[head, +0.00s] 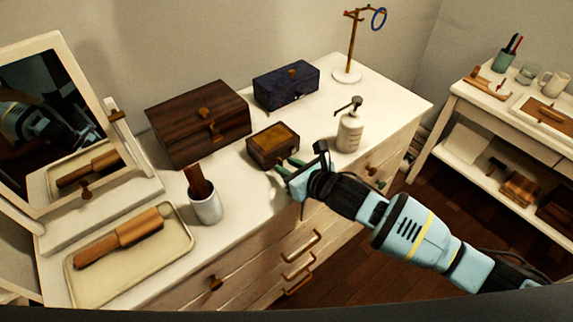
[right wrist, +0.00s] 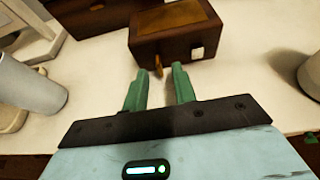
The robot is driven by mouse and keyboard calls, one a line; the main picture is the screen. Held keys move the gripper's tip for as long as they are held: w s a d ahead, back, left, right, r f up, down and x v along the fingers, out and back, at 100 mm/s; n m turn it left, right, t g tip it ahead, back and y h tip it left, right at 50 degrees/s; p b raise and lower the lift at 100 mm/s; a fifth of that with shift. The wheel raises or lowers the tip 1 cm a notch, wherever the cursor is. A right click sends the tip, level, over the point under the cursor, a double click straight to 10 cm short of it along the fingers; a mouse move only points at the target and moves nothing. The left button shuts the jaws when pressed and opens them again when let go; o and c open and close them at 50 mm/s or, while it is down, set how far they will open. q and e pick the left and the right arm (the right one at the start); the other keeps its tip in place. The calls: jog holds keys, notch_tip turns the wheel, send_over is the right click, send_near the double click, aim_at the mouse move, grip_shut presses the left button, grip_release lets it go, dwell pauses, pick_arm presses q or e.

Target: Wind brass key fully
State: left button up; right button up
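A small dark wooden box (head: 265,153) with a golden-brown lid panel sits on the white dresser; it also shows at the top of the right wrist view (right wrist: 180,38). A small brass key (right wrist: 158,66) sticks out from the box's near side. My right gripper (head: 283,164) is beside the box, at its near side. In the right wrist view its green fingers (right wrist: 160,70) are apart, with the key between or just beyond the tips; I see no finger clearly touching it. In the head view the key is too small to make out. My left gripper is not in view.
On the dresser (head: 240,215) stand a large wooden chest (head: 198,125), a dark blue box (head: 287,88), a white pump bottle (head: 350,133), a cup (head: 205,207), a tray (head: 180,258) with a brush, a mirror (head: 65,130) and a ring stand (head: 347,75). A shelf table (head: 470,115) is at right.

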jog(key=shift+w+a+f, duration=0.15)
jog(key=shift+w+a, duration=0.2)
jog(key=shift+w, duration=0.05)
grip_shut()
jog(key=shift+d, duration=0.1)
jog(key=shift+w+d+m+g+y, duration=0.1)
jog(key=shift+m+g+y, duration=0.4)
jog(key=shift+m, duration=0.5)
jog(key=shift+f+m+g+y+b, duration=0.2)
jog(key=shift+m+g+y+b, duration=0.15)
jog(key=shift+m+y, duration=0.75)
jog(key=shift+m, duration=0.3)
